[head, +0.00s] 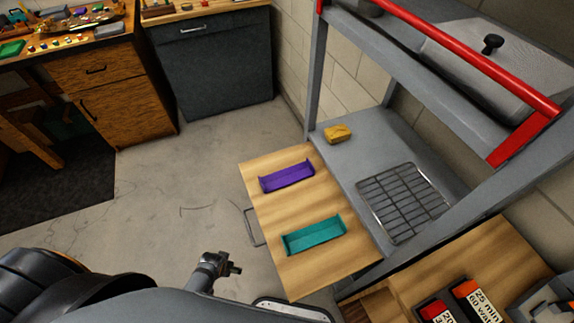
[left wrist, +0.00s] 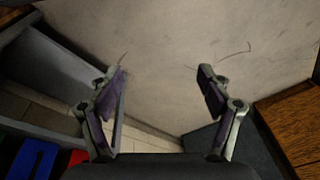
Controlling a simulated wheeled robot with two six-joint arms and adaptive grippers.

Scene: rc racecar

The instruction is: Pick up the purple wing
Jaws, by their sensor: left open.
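The purple wing (head: 287,177) is a shallow tray-like piece with raised ends. It lies on the wooden side board (head: 300,270) in the head view, toward the board's far end. A teal wing (head: 314,235) of similar shape lies nearer on the same board. My left gripper (head: 232,268) is left of the board's near part, apart from both wings. In the left wrist view my left gripper (left wrist: 162,75) is open, with nothing between its fingers. The purple wing is not visible there. My right gripper is not in view.
The board adjoins a grey grill cart with a wire grate (head: 403,202), a yellow block (head: 338,133) and a red bar (head: 470,50). Red boxes (head: 470,292) sit at bottom right. The concrete floor (head: 190,195) left of the board is clear.

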